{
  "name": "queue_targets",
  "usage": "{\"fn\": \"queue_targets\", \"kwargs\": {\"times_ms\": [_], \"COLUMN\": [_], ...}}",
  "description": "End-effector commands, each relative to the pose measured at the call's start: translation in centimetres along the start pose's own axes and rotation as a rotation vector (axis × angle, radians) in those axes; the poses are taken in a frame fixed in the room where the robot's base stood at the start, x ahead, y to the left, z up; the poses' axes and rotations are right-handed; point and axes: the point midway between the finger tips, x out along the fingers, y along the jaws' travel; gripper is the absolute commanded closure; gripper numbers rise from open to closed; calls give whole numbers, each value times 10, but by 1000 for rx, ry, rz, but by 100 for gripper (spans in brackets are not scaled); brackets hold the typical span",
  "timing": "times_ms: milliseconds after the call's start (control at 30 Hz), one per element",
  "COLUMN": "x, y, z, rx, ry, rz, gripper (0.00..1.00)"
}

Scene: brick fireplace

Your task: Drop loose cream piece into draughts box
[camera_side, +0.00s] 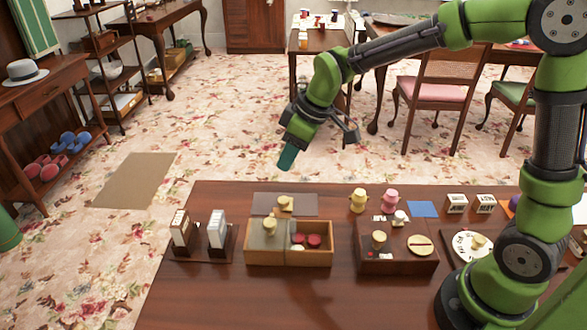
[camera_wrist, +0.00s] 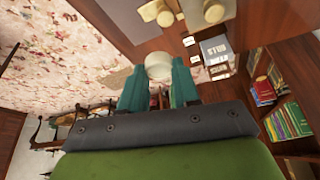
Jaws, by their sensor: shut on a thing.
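My gripper (camera_side: 287,157) is raised in the air beyond the table's far edge, above and behind the draughts box. In the wrist view its two teal fingers (camera_wrist: 159,88) are shut on a round cream piece (camera_wrist: 158,66). The side view does not clearly show that piece. The draughts box (camera_side: 309,258) is a wooden tray with a divider. Its right half is open and holds dark red pieces (camera_side: 313,241) and a pale piece (camera_side: 297,248). Its left half has a greyish cover (camera_side: 258,237) with a cream knob-like thing (camera_side: 269,225) on top.
A grey slab (camera_side: 306,205) with a cream knob lies behind the box. A dark stand with white upright blocks (camera_side: 216,232) is at left. A brown box (camera_side: 380,266) with pots stands at right, with yellow (camera_side: 358,202) and pink (camera_side: 390,201) figures behind it.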

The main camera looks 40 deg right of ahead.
Motion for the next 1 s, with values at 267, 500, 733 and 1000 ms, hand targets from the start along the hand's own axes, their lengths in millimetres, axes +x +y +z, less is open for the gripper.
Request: {"fn": "queue_targets", "kwargs": {"times_ms": [267, 500, 733, 1000], "x": [-28, -16, 8, 29], "y": [-48, -53, -53, -52], "z": [60, 77, 88, 96], "rx": [22, 47, 49, 48], "ry": [-1, -3, -5, -3], "rz": [9, 17, 17, 18], "gripper": [97, 97, 97, 97]}}
